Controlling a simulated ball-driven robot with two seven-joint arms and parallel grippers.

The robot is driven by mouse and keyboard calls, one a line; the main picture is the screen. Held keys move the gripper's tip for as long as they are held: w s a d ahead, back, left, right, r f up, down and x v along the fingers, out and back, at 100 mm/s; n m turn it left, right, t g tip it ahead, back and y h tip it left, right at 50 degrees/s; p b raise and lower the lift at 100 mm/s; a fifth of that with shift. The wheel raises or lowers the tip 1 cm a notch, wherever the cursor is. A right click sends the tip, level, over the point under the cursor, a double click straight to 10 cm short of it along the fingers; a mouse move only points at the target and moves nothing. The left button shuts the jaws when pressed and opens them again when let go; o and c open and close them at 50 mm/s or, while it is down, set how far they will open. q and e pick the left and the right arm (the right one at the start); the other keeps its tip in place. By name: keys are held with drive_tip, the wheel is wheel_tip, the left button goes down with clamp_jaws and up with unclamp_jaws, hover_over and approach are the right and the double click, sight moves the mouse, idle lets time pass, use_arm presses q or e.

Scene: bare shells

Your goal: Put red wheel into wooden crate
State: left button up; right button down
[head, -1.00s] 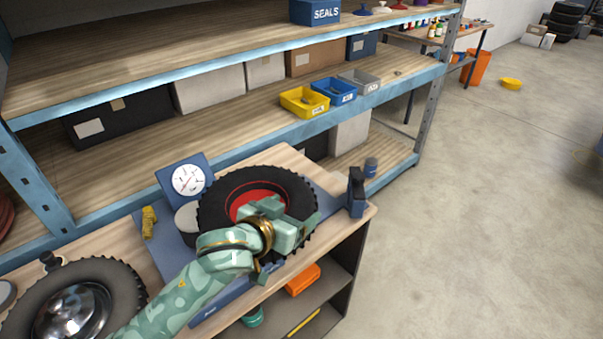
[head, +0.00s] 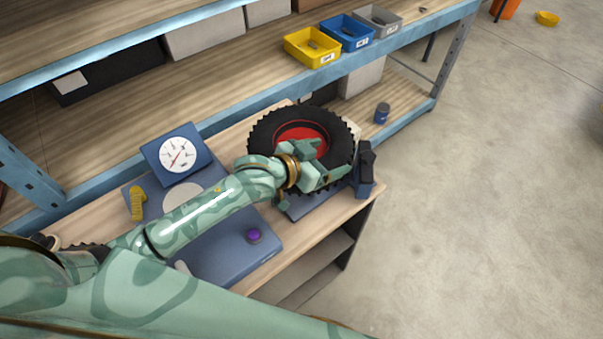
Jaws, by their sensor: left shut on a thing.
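The red wheel (head: 297,131), a black knobby tyre with a red hub, is at the right end of the wooden bench. My left gripper (head: 322,168) is shut on the wheel at its near right side and covers part of the hub and tyre. I cannot tell whether the wheel is clear of the surface beneath it. No wooden crate shows in this view. My right gripper is out of view.
A blue scale (head: 218,250) with a dial (head: 178,155) and a bare round plate lies left of the wheel. A dark upright clamp-like object (head: 365,165) stands close at its right. Shelves with yellow, blue and grey bins rise behind. Open floor (head: 480,220) lies right.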

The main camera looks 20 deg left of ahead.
use_arm(q)
drive_tip(key=shift+s+a+r, duration=0.15)
drive_tip(key=shift+f, duration=0.4)
wheel_tip(320, 180, down, 5)
drive_tip(key=shift+r+b, duration=0.15)
drive_tip(key=shift+b, duration=0.4)
wheel_tip(320, 180, down, 4)
drive_tip(key=shift+r, duration=0.15)
drive_tip(key=shift+f, duration=0.25)
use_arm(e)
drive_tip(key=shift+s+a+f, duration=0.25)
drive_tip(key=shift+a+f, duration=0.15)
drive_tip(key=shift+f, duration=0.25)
use_arm(q)
drive_tip(key=shift+f, duration=0.15)
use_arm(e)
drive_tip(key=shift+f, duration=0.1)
use_arm(q)
drive_tip(key=o, duration=1.4)
drive_tip(key=shift+f, duration=0.1)
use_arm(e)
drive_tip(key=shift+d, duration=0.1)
